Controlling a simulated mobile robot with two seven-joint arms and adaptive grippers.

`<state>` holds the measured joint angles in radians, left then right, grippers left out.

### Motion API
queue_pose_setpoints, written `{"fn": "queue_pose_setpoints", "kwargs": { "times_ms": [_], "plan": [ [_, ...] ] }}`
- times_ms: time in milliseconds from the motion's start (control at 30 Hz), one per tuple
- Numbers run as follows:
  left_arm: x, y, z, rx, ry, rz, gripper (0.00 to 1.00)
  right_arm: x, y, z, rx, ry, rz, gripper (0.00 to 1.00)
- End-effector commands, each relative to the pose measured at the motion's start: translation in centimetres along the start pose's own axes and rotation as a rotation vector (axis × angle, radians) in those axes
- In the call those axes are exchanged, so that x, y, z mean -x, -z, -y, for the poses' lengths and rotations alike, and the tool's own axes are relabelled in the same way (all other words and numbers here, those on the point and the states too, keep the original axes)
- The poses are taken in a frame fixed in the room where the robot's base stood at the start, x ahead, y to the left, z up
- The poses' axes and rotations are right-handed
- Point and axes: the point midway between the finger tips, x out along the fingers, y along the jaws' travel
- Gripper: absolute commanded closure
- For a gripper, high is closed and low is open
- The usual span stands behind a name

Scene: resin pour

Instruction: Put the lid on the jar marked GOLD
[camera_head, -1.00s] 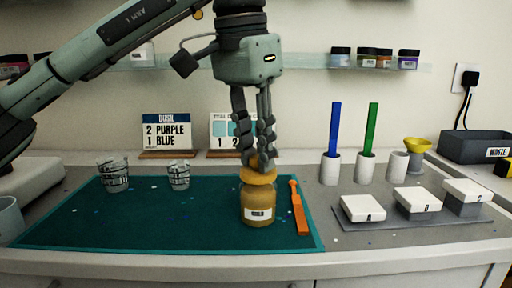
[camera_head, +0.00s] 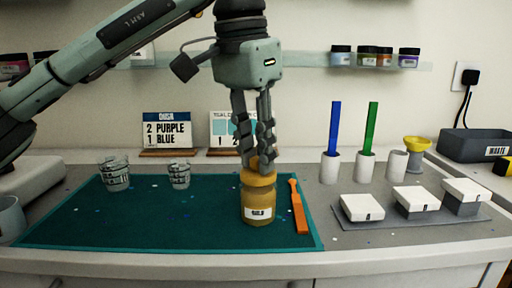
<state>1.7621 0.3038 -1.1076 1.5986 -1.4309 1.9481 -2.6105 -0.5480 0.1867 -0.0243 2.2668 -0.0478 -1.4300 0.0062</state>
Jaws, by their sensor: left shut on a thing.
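The jar marked GOLD (camera_head: 258,205) stands upright on the teal mat (camera_head: 150,215). It is a yellow-brown jar with a white label. Its lid (camera_head: 259,178), of the same colour, sits at the jar's mouth. Whether it is fully seated cannot be told. My left gripper (camera_head: 258,162) points straight down over the jar and is shut on the lid's top, and its fingers hide part of it. My right gripper is not in view.
An orange stick (camera_head: 298,207) lies just right of the jar. Two clear cups (camera_head: 115,172) (camera_head: 179,175) stand to the left. White boxes on a grey tray (camera_head: 430,222) and holders with a blue stick (camera_head: 335,128) and a green stick (camera_head: 371,128) are to the right.

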Motion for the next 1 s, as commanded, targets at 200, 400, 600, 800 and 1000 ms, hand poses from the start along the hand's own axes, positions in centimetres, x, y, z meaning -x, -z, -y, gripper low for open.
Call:
{"fn": "queue_pose_setpoints", "kwargs": {
  "times_ms": [200, 400, 600, 800, 1000],
  "plan": [
    [-0.03, -0.01, 0.01, 0.000, 0.000, 0.000, 0.91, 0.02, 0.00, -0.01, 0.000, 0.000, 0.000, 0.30],
    [-0.02, -0.01, 0.01, 0.000, 0.000, 0.000, 0.74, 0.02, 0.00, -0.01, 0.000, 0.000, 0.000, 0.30],
    [-0.02, -0.01, 0.00, 0.000, 0.000, 0.000, 0.54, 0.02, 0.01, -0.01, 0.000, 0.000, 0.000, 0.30],
    [-0.01, -0.01, 0.00, 0.000, 0.000, 0.000, 0.51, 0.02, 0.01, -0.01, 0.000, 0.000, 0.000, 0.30],
    [-0.01, -0.01, 0.00, 0.000, 0.000, 0.000, 0.34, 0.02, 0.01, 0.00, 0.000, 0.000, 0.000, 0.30]
  ]
}}
